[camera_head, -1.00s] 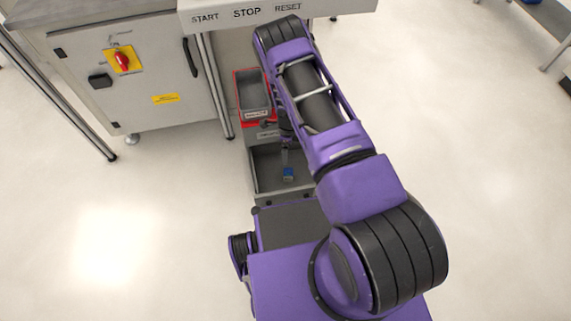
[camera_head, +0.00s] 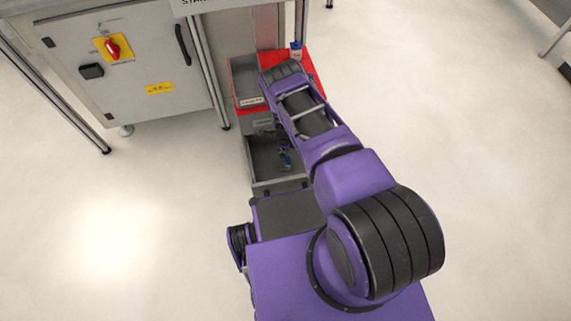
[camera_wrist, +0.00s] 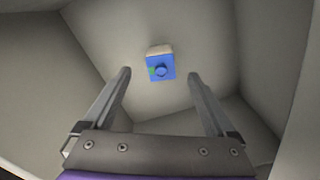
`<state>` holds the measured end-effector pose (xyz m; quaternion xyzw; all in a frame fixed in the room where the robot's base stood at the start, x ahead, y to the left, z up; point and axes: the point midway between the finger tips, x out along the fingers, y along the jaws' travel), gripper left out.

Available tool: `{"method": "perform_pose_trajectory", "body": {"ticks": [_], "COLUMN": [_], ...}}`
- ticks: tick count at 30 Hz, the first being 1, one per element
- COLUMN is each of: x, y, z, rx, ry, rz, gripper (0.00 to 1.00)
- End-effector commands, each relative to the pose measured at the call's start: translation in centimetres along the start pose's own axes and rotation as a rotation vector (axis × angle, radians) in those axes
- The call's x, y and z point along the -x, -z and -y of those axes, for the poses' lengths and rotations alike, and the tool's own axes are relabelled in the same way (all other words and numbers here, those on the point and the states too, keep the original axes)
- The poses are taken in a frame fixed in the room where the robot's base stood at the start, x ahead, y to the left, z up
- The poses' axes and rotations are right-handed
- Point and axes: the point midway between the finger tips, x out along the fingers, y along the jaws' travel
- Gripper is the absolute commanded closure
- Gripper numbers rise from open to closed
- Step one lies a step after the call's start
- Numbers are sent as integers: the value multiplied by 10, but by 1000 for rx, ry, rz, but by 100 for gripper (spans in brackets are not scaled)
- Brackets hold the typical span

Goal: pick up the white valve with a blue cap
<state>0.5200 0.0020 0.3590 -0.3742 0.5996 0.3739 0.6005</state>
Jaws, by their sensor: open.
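The white valve with a blue cap (camera_wrist: 161,66) lies on the floor of an open grey drawer, its blue side facing the wrist camera and a little of its white body showing behind. In the head view a small blue spot in the drawer (camera_head: 286,160) is the valve, partly hidden by my gripper. My gripper (camera_wrist: 160,76) is open and empty, pointing down into the drawer. In the wrist view its two fingers stand left and right of the valve's line, with the valve between and just beyond the tips. I cannot tell the exact gap.
The drawer's grey walls (camera_wrist: 45,75) surround my gripper closely. Behind the drawer stands a red-rimmed grey bin (camera_head: 246,78), with a red surface to its right bearing a blue-and-white item (camera_head: 296,50). A grey cabinet (camera_head: 130,85) with a red switch stands at left. Open floor lies at right.

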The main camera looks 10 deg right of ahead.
Motion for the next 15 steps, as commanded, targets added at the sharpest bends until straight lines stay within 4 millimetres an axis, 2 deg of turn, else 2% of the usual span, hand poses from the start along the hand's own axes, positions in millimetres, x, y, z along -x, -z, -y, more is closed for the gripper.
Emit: {"method": "perform_pose_trajectory", "body": {"ticks": [1, 6, 9, 15], "x": [-11, -35, -42, -42], "y": [2, 2, 2, 2], "z": [0, 1, 2, 2], "rx": [0, 1, 0, -1], "ry": [-2, -1, 0, 0], "rz": [-1, -1, -1, -1], "gripper": [9, 9, 9, 9]}}
